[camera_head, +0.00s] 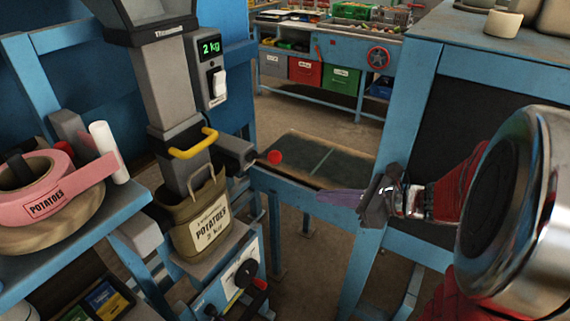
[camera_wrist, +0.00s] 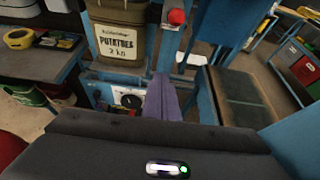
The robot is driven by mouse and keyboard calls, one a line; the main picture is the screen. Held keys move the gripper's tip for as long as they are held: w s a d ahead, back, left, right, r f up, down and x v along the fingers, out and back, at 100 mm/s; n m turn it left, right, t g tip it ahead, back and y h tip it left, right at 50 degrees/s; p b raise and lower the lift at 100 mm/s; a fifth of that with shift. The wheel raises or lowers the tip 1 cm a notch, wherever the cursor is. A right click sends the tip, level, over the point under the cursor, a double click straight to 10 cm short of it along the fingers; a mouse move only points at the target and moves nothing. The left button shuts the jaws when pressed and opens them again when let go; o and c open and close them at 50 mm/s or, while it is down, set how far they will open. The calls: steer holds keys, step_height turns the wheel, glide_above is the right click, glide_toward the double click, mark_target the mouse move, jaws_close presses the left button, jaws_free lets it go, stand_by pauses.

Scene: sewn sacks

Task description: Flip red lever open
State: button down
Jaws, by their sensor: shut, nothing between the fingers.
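A lever with a round red knob (camera_head: 275,157) sticks out to the right of the grey filling spout, above the sack. The red knob also shows in the wrist view (camera_wrist: 177,17), at the top, right of the sack. A potato sack (camera_head: 208,222) stands upright under the spout; it also shows in the wrist view (camera_wrist: 122,45). My gripper (camera_head: 322,196) is shut and empty, its purple fingers pointing left, right of and lower in the picture than the knob and apart from it. The fingers also show in the wrist view (camera_wrist: 162,88).
A yellow handle (camera_head: 194,144) crosses the spout. A display (camera_head: 209,47) reads 2 kg above a white switch (camera_head: 218,83). A lower panel (camera_head: 238,280) has a black knob and a smaller red one. A blue post (camera_head: 375,235) stands close to my gripper.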

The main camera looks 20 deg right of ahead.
steer(key=shift+w+r+m+t, duration=0.2)
steer(key=shift+w+r+m, duration=0.05)
steer(key=shift+r+m, duration=0.3)
steer(key=shift+w+r+m+t, duration=0.25)
steer(key=shift+r+m, duration=0.15)
steer(key=shift+m, duration=0.15)
steer(key=w+a, duration=0.7)
steer(key=w, duration=0.2)
steer(key=shift+w, duration=0.15)
steer(key=shift+d, duration=0.1)
stand_by(0.3)
